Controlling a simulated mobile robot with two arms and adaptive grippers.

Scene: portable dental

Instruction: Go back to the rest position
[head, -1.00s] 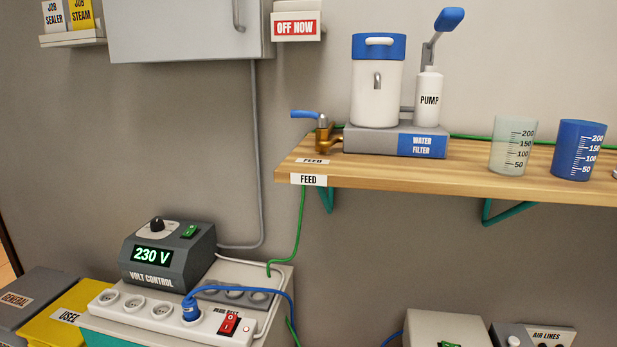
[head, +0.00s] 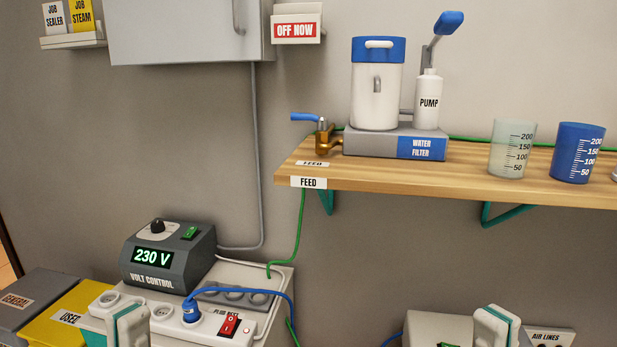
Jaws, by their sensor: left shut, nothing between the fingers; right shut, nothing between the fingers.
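My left gripper (head: 128,325) shows at the lower left edge, in front of the white power strip. My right gripper (head: 496,325) shows at the bottom right, in front of a white unit below the shelf. Both are pale grey with teal parts, and both are shut and empty. Only their upper parts are in view; the rest is cut off by the bottom edge.
A grey voltage control (head: 168,256) reading 230 V stands behind the power strip (head: 210,325), which has a blue plug in it. A wooden shelf (head: 450,180) with a water filter (head: 395,142) and cups is above.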

